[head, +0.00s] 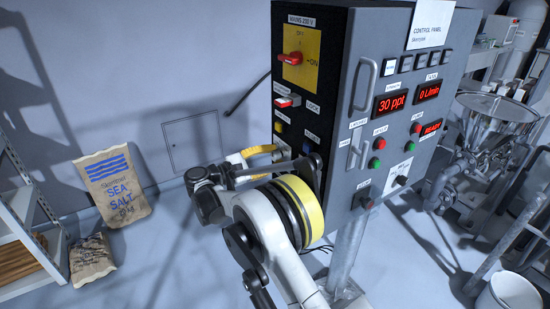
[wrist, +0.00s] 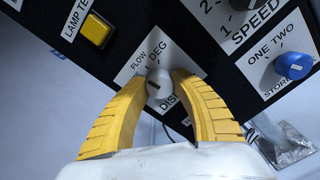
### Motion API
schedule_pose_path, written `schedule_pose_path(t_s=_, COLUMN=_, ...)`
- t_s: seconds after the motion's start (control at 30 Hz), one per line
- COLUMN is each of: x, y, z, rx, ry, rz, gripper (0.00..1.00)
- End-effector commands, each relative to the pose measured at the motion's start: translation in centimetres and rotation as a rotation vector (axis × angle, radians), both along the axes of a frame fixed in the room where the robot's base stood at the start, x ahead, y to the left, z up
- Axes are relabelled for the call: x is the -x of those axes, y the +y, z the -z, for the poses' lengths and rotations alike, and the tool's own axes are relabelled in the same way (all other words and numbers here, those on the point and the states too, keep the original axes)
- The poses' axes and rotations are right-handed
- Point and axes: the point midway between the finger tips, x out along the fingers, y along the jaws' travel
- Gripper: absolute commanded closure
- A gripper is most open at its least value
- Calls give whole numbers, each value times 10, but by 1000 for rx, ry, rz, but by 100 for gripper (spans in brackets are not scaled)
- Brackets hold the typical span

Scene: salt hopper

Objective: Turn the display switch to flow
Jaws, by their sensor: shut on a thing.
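The display switch (wrist: 159,83) is a small grey-white round knob on a white label plate, on the dark side of the control cabinet. The plate reads FLOW and DEG on its upper edge and DISP below, partly covered. A dark pointer line shows on the knob, but I cannot tell for certain which word it marks. My gripper (wrist: 160,88) has its yellow ribbed fingers on both sides of the knob and is shut on it. In the head view my gripper (head: 264,160) is at the lower left side of the cabinet, and the knob is hidden there.
A yellow lamp test button (wrist: 96,31) and a blue ONE/TWO store knob (wrist: 294,66) flank the switch. The control cabinet (head: 340,90) also carries a red mains switch (head: 292,58). A sea salt bag (head: 113,182) leans on the wall at left; a white bucket (head: 508,291) stands at right.

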Motion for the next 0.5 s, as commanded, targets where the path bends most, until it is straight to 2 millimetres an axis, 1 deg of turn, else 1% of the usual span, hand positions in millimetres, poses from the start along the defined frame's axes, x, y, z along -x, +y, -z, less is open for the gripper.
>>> schedule_pose_path(t_s=0.2, x=0, y=0, z=1, rx=-50, ry=-71, rz=0, gripper=100)
schedule_pose_path(t_s=0.5, x=0, y=0, z=0, rx=-72, ry=-104, rz=0, gripper=100)
